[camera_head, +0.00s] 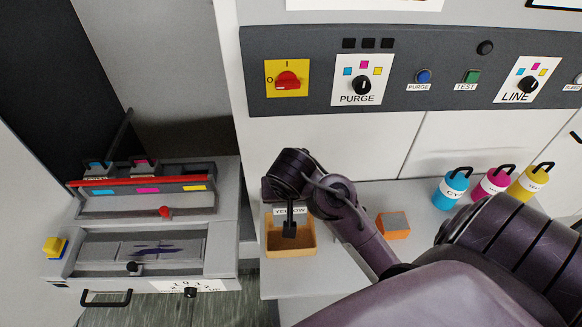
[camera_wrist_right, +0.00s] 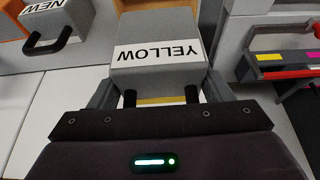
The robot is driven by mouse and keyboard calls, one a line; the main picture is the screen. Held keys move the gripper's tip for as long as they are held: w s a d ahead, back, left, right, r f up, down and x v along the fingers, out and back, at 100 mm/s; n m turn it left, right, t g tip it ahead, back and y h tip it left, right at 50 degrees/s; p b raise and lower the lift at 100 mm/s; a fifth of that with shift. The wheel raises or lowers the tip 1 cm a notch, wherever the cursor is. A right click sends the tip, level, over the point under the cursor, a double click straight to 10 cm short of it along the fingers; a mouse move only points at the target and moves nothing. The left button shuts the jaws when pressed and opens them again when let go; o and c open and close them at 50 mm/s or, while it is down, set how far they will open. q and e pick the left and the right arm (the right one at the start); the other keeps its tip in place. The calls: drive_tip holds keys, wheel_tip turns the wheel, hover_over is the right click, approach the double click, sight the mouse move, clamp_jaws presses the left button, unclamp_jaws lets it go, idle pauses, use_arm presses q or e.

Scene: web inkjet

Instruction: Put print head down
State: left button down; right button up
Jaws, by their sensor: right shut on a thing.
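The yellow print head is a grey block with a white label reading YELLOW (camera_wrist_right: 160,50), at the top middle of the right wrist view. My right gripper (camera_wrist_right: 160,98) is shut on its dark handle. In the head view my right gripper (camera_head: 288,190) hangs over a small tan-orange tray (camera_head: 290,251) on the counter, and the YELLOW label (camera_head: 290,210) shows just below it. I cannot tell whether the print head touches anything beneath. The print carriage (camera_head: 140,189), with cyan, magenta and yellow marks and a red bar, stands at the left. My left gripper is not in view.
A grey block marked NEW with a black handle (camera_wrist_right: 55,40) is beside the print head. An orange block (camera_head: 393,225) lies on the counter. Cyan (camera_head: 452,190), magenta (camera_head: 491,186) and yellow (camera_head: 530,182) bottles stand at the right. A control panel (camera_head: 430,75) is behind.

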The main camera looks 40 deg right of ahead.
drive_tip(key=f, duration=0.6)
drive_tip(key=shift+s+d, duration=0.1)
drive_tip(key=shift+d, duration=0.1)
drive_tip(key=shift+a+f, duration=0.1)
drive_tip(key=shift+f, duration=0.3)
drive_tip(key=shift+f+b, duration=0.35)
drive_tip(key=shift+f, duration=1.75)
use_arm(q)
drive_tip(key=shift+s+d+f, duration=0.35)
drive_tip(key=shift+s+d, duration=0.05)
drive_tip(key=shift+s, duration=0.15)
use_arm(e)
drive_tip(key=shift+f, duration=0.15)
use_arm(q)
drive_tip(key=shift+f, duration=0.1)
use_arm(e)
drive_tip(key=o, duration=1.2)
drive_tip(key=shift+c, duration=0.2)
